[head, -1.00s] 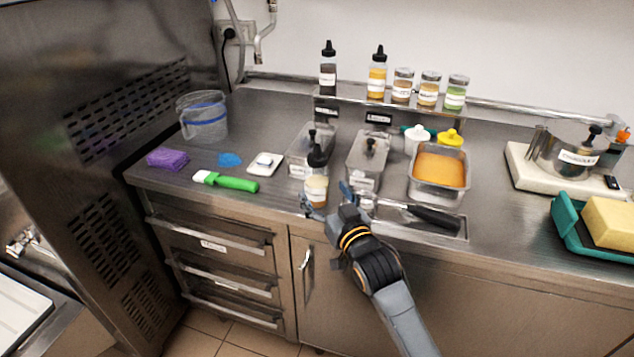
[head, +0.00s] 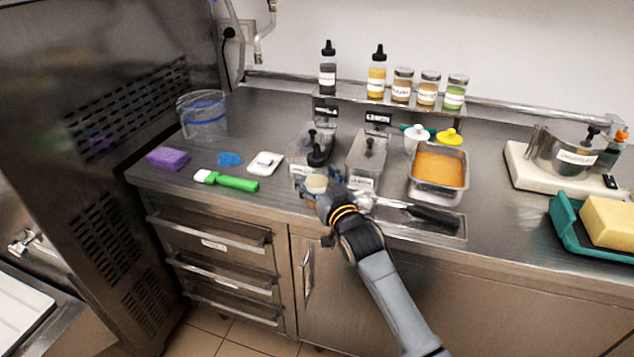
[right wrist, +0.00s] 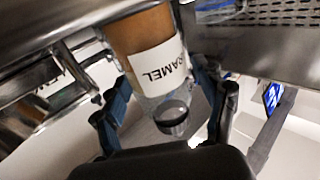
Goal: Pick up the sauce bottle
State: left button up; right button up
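The sauce bottle (head: 316,184) stands near the counter's front edge, before the left lidded steel container. In the right wrist view the bottle (right wrist: 148,55) appears upside down, with orange-brown sauce and a white label reading partly "RAMEL". My right gripper (head: 322,186) is at the bottle, with a finger on each side. In the right wrist view my right gripper (right wrist: 168,108) is open around it, with a gap at the right finger. My left gripper is not in view.
Two lidded steel containers (head: 366,160) stand behind the bottle. A steel pan of orange sauce (head: 466,177) is to the right, and a dark-handled tool (head: 432,216) lies in front. A green-handled brush (head: 236,183) lies left. Several bottles and jars (head: 377,80) stand on the rear shelf.

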aim_at(321, 169)
jog(key=c, duration=0.9)
jog(key=shift+r, duration=0.1)
jog(key=shift+r, duration=0.5)
notch_tip(321, 169, up, 2)
jog(key=shift+d+r+b, duration=0.1)
jog(key=shift+r+b, duration=0.15)
jog(key=shift+b, duration=0.05)
jog(key=s+d+r, duration=0.2)
jog(key=s+r, duration=0.1)
jog(key=s, duration=0.1)
jog(key=s+d+r, duration=0.5)
jog(key=s+r, duration=0.1)
jog(key=s, duration=0.1)
jog(key=shift+s+d+r, duration=0.2)
jog(key=shift+s+d, duration=0.05)
jog(key=shift+s, duration=0.1)
